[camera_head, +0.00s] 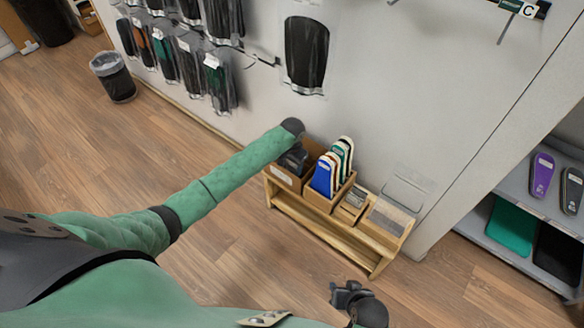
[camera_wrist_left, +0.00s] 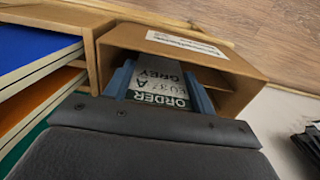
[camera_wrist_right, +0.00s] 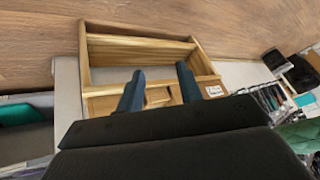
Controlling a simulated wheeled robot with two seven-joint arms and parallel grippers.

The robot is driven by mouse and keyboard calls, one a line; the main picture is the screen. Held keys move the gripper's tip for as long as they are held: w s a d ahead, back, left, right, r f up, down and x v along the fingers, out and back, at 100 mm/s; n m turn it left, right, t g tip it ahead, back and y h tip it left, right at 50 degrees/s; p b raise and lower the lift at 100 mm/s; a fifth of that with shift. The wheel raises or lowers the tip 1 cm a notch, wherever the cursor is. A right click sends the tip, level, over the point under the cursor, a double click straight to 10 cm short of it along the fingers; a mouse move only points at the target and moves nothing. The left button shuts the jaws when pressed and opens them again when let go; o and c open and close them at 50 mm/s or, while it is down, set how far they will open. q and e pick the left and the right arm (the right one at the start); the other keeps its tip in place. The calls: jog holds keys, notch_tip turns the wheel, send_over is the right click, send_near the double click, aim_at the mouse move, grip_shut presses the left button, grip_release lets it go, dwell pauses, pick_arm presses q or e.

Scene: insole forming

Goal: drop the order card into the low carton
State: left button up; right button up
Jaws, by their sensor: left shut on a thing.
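The order card (camera_wrist_left: 157,85), white with a dark green band and printed text, is held between the fingers of my left gripper (camera_wrist_left: 160,88), which is shut on it. The low carton (camera_wrist_left: 222,61) is a brown open box with a white label. In the left wrist view the card and fingers are over its opening; I cannot tell how deep they reach. In the head view my left gripper (camera_head: 294,158) is at the carton (camera_head: 283,178), partly hiding it. My right gripper (camera_wrist_right: 158,90) is open and empty, apart from the bench; it also shows in the head view (camera_head: 345,292).
A wooden bench (camera_head: 325,232) carries the carton, a box of colored insoles (camera_head: 320,202) right beside it, and a small tray (camera_head: 350,205). Packaged goods (camera_head: 306,55) hang on the wall above. A shelf (camera_head: 475,228) stands at right. The floor in front is clear.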

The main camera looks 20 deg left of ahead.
aim_at(292, 170)
pick_arm(q)
notch_tip(292, 170, down, 2)
pick_arm(e)
jog(key=shift+f, duration=0.15)
pick_arm(q)
jog(key=shift+f, duration=0.15)
jog(key=shift+f, duration=0.35)
pick_arm(e)
jog(key=shift+r, duration=0.8)
pick_arm(q)
jog(key=o, duration=0.9)
pick_arm(e)
jog(key=shift+r, duration=0.1)
pick_arm(q)
jog(key=shift+o, duration=0.2)
